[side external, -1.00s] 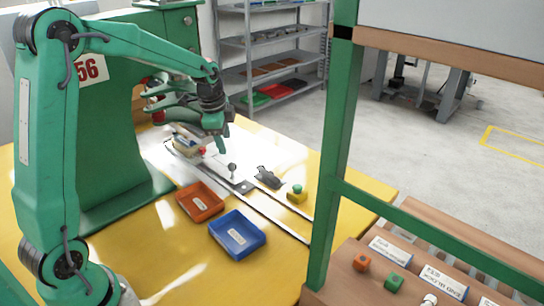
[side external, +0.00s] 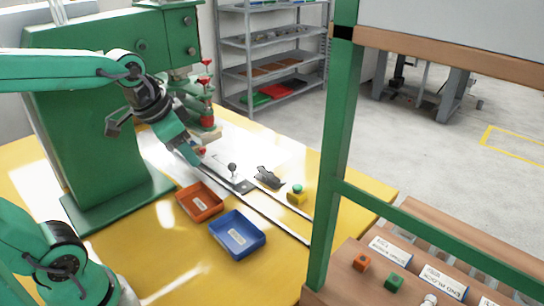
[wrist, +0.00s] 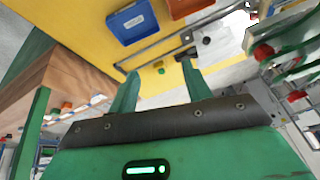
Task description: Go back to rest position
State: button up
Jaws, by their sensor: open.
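My gripper (side external: 190,153) hangs tilted above the yellow table, left of the metal fixture (side external: 238,182) with its black-knobbed lever. In the wrist view my gripper (wrist: 160,88) has its two green fingers spread wide, with nothing held between them. The green weld machine (side external: 95,130) stands behind my arm. Its red-tipped parts (side external: 206,82) stand above a pale block (side external: 207,134) that sits near the fixture's far end. Whether the gripper touches anything is unclear in the side view.
An orange tray (side external: 199,203) and a blue tray (side external: 237,250) lie in front of the fixture rail. A black clamp (side external: 268,177) and a yellow box with a green button (side external: 297,193) are to the right. A green post (side external: 337,150) stands at the right table edge.

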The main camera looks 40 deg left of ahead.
jog(key=s+d+n, duration=0.2)
jog(key=s, duration=0.4)
jog(key=shift+f+n+t, duration=0.3)
jog(key=shift+f+t, duration=0.1)
jog(key=shift+f, duration=0.05)
